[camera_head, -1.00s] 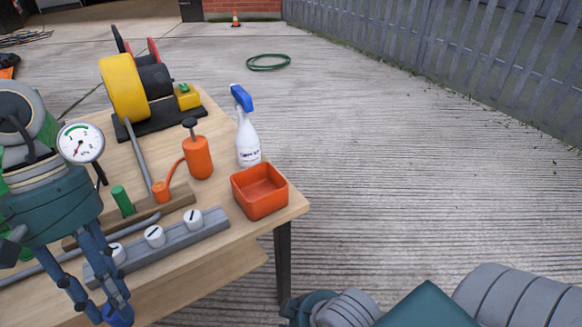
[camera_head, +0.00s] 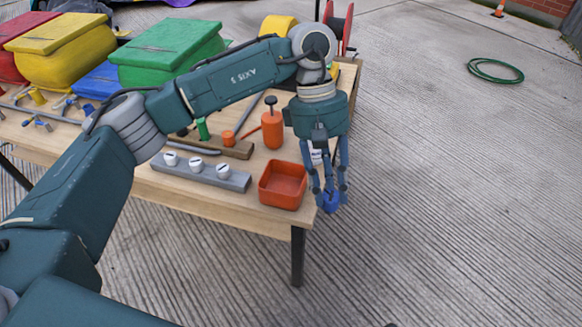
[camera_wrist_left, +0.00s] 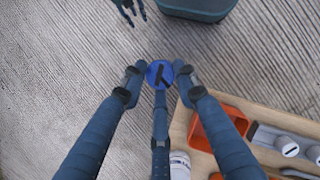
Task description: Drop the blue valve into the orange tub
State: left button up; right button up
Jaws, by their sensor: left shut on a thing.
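My left gripper (camera_head: 329,196) is shut on the blue valve (camera_head: 330,204), a small round blue piece with a dark bar on top. In the left wrist view the valve (camera_wrist_left: 159,74) sits between the fingertips (camera_wrist_left: 158,80), over the concrete floor. The empty orange tub (camera_head: 283,186) stands at the table's front right corner, just left of the gripper in the head view. The tub (camera_wrist_left: 213,124) is to the right of and below the valve in the wrist view. In the wrist view, dark fingers of my right gripper (camera_wrist_left: 130,12) show at the top edge.
The wooden table (camera_head: 240,212) holds a grey rail (camera_head: 205,173) with white valves, an orange oil can (camera_head: 272,128) and a spray bottle (camera_wrist_left: 180,165) partly hidden by my gripper. Red, yellow and green bins (camera_head: 172,52) stand at the back left.

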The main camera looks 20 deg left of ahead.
pick_arm(q)
jog(key=w+a+r+n+t+h+p, duration=0.25)
jog(key=w+a+r+n+p, duration=0.2)
jog(key=w+n+p, duration=0.45)
jog(key=w+a+n+t+y+p, duration=0.2)
jog(key=a+n+t+p, duration=0.2)
jog(key=a+n+p, duration=0.55)
notch_tip(320, 180, down, 7)
jog(key=b, duration=0.4)
jog(key=shift+a+f+b, duration=0.2)
jog(key=shift+a+b, duration=0.1)
jog(key=shift+b, duration=0.1)
pick_arm(e)
jog(key=s+d+f+g, duration=0.1)
jog(key=s+d+f, duration=0.1)
jog(key=s, duration=0.9)
jog(key=s+d+f+g, duration=0.1)
jog(key=s+f, duration=0.4)
jog(key=s, duration=0.6)
jog(key=shift+s+d+f+g+h, duration=0.3)
jog(key=shift+s+d+g, duration=0.1)
jog(key=shift+d, duration=0.2)
pick_arm(q)
jog(key=o, duration=1.2)
